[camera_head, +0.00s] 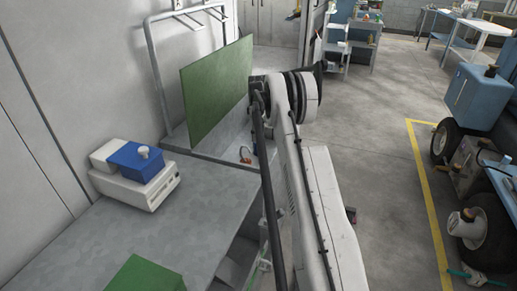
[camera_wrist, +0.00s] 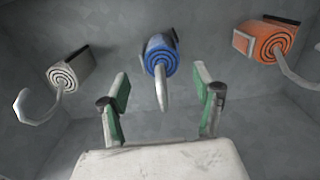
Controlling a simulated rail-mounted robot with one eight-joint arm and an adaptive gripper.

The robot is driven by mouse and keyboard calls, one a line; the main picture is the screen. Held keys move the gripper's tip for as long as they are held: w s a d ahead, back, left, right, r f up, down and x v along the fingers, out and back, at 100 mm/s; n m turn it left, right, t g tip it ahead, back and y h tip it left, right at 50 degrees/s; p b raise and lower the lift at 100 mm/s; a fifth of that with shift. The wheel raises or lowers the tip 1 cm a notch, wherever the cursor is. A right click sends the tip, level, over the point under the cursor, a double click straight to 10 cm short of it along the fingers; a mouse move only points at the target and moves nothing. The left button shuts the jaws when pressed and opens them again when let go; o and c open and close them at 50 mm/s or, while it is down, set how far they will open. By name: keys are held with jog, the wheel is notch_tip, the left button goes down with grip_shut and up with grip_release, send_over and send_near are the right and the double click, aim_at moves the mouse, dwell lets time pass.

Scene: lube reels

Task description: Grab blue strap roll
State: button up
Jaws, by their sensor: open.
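The blue strap roll (camera_wrist: 161,54) shows at the upper middle of the wrist view. It is a coiled blue strap with a pale hook or tail hanging down from it. My gripper (camera_wrist: 160,82) has its two green-padded fingers spread wide, one on each side of the hanging pale part. The blue coil lies just beyond the fingertips, roughly centred between them, and nothing is clamped. In the head view my arm reaches away, and neither the gripper nor the strap roll can be made out there.
A grey-white strap roll (camera_wrist: 72,72) with a hook lies left of the blue one, and an orange roll (camera_wrist: 265,42) lies to the right. Grey walls surround them. In the head view, a green panel (camera_head: 216,90) stands beside my arm, and a grey bench (camera_head: 110,235) holds a blue-topped device (camera_head: 137,160).

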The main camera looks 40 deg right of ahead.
aim_at(259, 140)
jog(key=f, duration=0.4)
jog(key=shift+s+b, duration=0.2)
jog(key=shift+b, duration=0.15)
jog(key=c, duration=1.4)
jog(key=shift+r, duration=0.15)
